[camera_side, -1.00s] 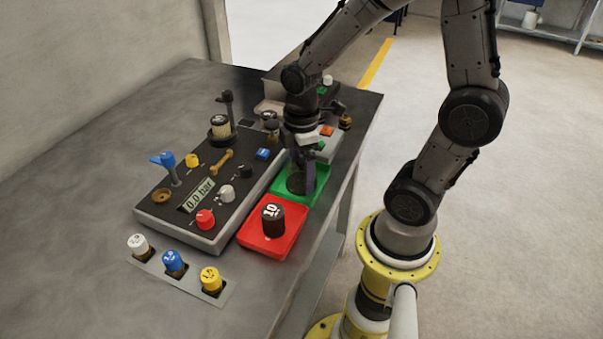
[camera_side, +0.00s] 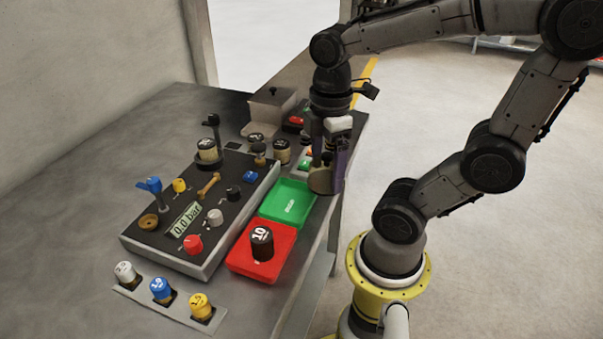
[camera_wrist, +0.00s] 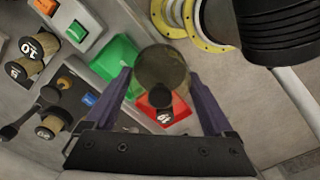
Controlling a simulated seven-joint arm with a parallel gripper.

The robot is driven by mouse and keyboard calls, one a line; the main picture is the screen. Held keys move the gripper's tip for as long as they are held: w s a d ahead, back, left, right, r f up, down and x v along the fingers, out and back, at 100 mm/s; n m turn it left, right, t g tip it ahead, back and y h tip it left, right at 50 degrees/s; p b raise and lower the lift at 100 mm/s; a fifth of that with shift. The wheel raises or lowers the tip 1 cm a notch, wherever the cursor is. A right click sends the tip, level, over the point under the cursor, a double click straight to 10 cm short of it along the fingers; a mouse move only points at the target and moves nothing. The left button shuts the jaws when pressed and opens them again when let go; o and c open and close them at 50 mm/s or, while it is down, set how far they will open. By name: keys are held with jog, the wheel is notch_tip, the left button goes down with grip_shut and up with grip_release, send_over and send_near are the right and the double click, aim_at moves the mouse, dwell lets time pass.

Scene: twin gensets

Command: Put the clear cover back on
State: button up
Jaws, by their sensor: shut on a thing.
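My gripper (camera_side: 328,172) is shut on the clear cover (camera_side: 320,181), a round, smoky, see-through piece. I hold it above the bench, just beyond the green tray. In the wrist view the cover (camera_wrist: 160,68) sits between the two purple-grey fingers of my gripper (camera_wrist: 160,78). The green tray (camera_side: 290,203) is empty and has a white label; it also shows in the wrist view (camera_wrist: 113,60). Which fitting the cover belongs on cannot be told from these frames.
The red tray (camera_side: 236,263) holds a dark knob marked 10 (camera_side: 261,244). A panel with a 0.0 bar display (camera_side: 186,220) stands left of the trays. White, blue and yellow knobs (camera_side: 161,289) sit in front. Several dark-topped posts (camera_side: 281,150) stand near my gripper.

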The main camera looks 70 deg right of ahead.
jog(key=s+a+r, duration=0.1)
jog(key=s+r, duration=0.1)
jog(key=s, duration=0.3)
jog(key=w+d+r+n, duration=0.2)
jog(key=w+r+n, duration=0.3)
jog(key=w+r, duration=0.3)
jog(key=n, duration=0.4)
send_over(206, 143)
notch_tip(206, 143, down, 6)
jog(key=shift+d+f, duration=0.1)
jog(key=shift+f, duration=3.8)
jog(key=shift+f, duration=0.15)
jog(key=o, duration=1.1)
